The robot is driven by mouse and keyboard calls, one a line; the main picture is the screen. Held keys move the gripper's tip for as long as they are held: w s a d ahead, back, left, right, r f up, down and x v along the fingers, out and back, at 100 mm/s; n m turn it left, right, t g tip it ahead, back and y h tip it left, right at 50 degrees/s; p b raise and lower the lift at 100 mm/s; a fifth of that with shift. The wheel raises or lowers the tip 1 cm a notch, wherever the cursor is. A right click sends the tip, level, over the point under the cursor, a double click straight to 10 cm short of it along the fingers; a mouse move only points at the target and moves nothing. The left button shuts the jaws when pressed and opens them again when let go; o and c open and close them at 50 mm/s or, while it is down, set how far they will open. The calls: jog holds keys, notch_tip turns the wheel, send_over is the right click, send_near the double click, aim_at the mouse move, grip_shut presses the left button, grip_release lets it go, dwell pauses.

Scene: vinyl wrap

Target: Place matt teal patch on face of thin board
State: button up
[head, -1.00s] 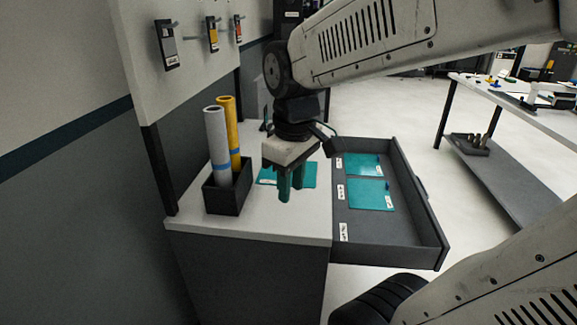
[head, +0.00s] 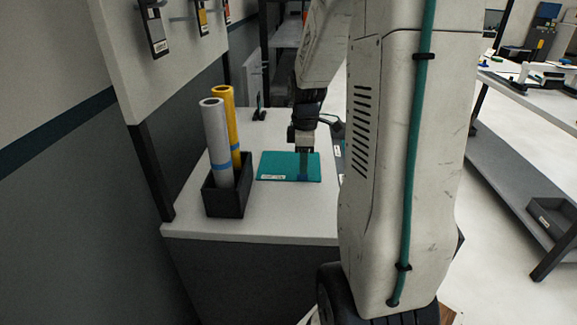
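A flat teal patch (head: 275,168) with a small white label lies on the white worktop. My gripper (head: 303,175) points down over the right part of this patch, its fingertips at or just above the surface. The fingers overlap in this view, so their opening and any contact are unclear. A thin, pale upright panel (head: 252,88) stands at the back of the worktop near small black feet, and may be the thin board. Its face is seen nearly edge-on.
A black holder (head: 227,198) with a grey roll (head: 216,140) and a yellow roll (head: 232,120) stands left of the patch. A tool panel (head: 125,50) hangs at the left. Bare worktop (head: 285,215) lies in front.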

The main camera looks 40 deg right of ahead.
notch_tip(320, 180, down, 3)
jog(key=shift+a+f, duration=0.1)
jog(key=shift+f, duration=0.05)
grip_shut()
dwell(0.4)
